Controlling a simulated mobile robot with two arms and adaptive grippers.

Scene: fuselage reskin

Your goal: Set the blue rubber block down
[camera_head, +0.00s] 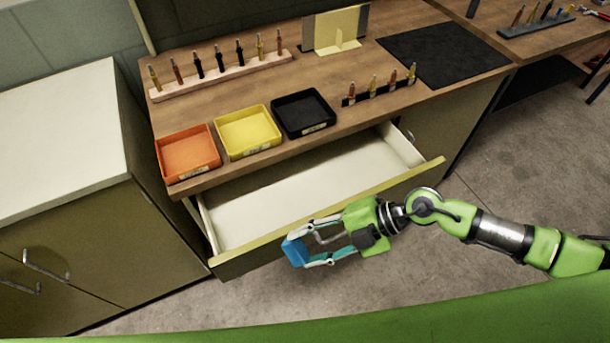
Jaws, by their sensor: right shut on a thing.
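The blue rubber block (294,251) is held at the tips of my right gripper (298,248). The gripper is shut on it, with a finger on either side. Block and gripper appear in front of the open drawer's front edge, over the floor side. The exact height of the block above or beside the drawer front is hard to tell. My left gripper is not in view.
The open drawer (300,185) looks empty inside. Above it, the wooden bench holds an orange tray (188,178), a yellow tray (249,154) and a black tray (304,131). Racks of upright tools and a black mat (443,52) also lie there. A white-topped cabinet (62,140) stands left.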

